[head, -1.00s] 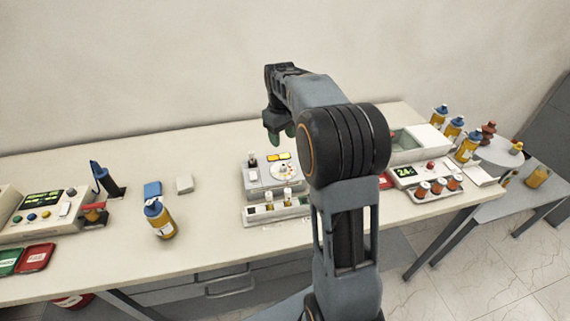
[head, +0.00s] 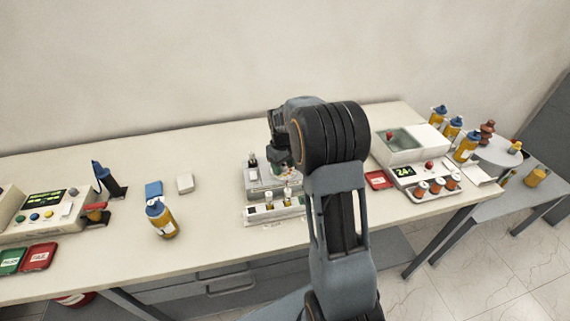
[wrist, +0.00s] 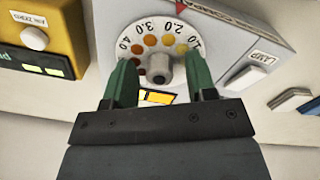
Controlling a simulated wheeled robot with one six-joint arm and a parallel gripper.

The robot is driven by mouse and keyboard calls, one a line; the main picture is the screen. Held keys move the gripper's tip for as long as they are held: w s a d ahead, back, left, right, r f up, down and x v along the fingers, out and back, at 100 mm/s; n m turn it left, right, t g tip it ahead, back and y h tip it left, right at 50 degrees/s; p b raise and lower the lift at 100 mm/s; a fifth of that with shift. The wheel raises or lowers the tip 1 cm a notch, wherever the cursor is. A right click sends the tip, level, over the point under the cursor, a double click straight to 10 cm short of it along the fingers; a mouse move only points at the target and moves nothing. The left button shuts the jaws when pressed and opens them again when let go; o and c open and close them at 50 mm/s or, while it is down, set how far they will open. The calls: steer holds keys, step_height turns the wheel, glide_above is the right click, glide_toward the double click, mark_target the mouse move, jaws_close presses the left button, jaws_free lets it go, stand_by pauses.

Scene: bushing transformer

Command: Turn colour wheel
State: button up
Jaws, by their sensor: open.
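The colour wheel (wrist: 139,41) shows in the wrist view as a pale dial with numbers and a ring of orange and brown dots. A grey knob (wrist: 160,68) stands out at its centre. A red pointer mark (wrist: 182,7) sits at the dial's edge. My gripper (wrist: 161,82) is open, its two green fingers on either side of the knob with visible gaps. I cannot tell how deep the fingertips reach. In the head view my gripper (head: 280,156) is low over the grey device (head: 258,178), and my arm hides the dial.
A lamp switch (wrist: 246,76) and a yellow box with a white knob (wrist: 35,38) flank the dial in the wrist view. A rack of small bottles (head: 262,215) stands in front of the device. A white lidded box (head: 423,139) stands to the right.

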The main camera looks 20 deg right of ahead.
steer(key=c, duration=0.9)
steer(key=shift+d, duration=0.2)
steer(key=shift+a, duration=0.15)
steer(key=shift+c, duration=0.2)
steer(key=shift+m, duration=0.6)
steer(key=shift+w+r+m+b, duration=0.1)
steer(key=shift+m+b, duration=0.5)
steer(key=shift+m, duration=2.2)
